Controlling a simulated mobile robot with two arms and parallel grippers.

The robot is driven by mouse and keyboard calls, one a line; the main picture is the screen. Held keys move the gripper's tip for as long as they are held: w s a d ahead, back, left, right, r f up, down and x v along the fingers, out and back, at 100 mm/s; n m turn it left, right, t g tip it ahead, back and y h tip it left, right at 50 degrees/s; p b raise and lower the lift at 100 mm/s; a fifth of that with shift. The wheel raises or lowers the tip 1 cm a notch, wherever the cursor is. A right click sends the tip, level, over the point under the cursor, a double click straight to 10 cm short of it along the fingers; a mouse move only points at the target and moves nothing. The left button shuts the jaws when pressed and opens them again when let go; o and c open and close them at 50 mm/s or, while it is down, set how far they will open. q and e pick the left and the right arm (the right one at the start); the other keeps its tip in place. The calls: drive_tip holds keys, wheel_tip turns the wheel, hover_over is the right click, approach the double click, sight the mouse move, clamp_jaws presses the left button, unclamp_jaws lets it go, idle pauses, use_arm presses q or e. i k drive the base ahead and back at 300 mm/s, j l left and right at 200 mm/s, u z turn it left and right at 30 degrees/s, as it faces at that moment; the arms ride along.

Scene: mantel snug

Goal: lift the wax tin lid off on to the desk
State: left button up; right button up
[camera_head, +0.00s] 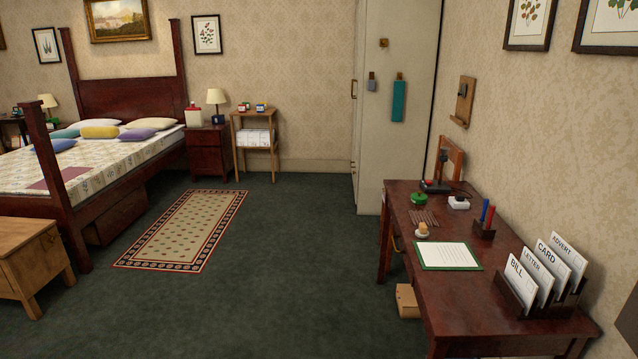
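The dark red wooden desk (408,268) stands along the right wall. A small round green thing (418,199), which looks like the wax tin, sits near the desk's far left corner. It is too small in the picture to tell the lid from the tin. Neither of my grippers shows in the head view.
Open carpet (290,290) lies left of the desk.

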sight(420, 197)
drive_tip(key=i+j+z, duration=0.1)
drive_tip(key=i+z, duration=0.15)
drive_tip(key=i, duration=0.25)
drive_tip(key=i+j+z, duration=0.25)
drive_tip(key=i, duration=0.3)
drive_tip(key=i+j+z, duration=0.25)
drive_tip(key=i, duration=0.25)
